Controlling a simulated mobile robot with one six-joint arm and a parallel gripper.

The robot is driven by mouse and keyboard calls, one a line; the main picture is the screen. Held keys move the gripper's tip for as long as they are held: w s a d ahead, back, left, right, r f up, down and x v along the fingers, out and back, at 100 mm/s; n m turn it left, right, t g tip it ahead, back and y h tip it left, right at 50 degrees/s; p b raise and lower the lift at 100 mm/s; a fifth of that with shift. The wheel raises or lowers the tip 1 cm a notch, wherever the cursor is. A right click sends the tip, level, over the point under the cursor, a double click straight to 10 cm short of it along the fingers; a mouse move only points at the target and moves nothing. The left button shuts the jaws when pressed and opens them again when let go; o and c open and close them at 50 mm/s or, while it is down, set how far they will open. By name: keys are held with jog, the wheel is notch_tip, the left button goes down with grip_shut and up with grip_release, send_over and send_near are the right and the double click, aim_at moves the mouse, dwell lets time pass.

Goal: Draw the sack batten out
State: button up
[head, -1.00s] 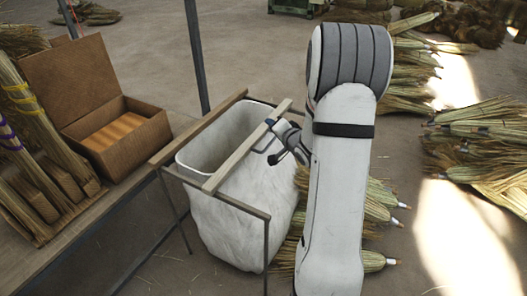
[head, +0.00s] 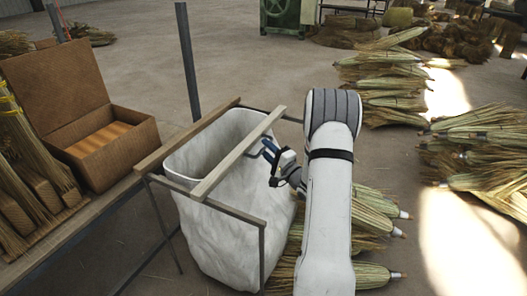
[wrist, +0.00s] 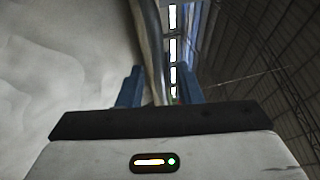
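The sack batten (head: 226,165) is a pale wooden bar lying across the top of the white sack (head: 230,226), along its right rim. The sack hangs open-mouthed in a metal stand. My gripper (head: 268,153) is at the right side of the batten, near its middle, with blue fingers pointing toward it. In the wrist view, my gripper (wrist: 160,88) shows two spread fingers with a brown bar (wrist: 150,45) running between them and a gap on the right. The sack wall (wrist: 65,75) fills the left. Whether a finger touches the bar I cannot tell.
A second wooden bar (head: 190,133) runs along the sack's left side. A bench (head: 75,228) at left holds an open cardboard box (head: 105,140) and brooms. Broom bundles (head: 372,222) lie on the floor right of the sack. A dark post (head: 188,60) stands behind.

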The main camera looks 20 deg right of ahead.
jog(key=shift+w+a+r, duration=0.15)
jog(key=shift+w, duration=0.4)
grip_shut()
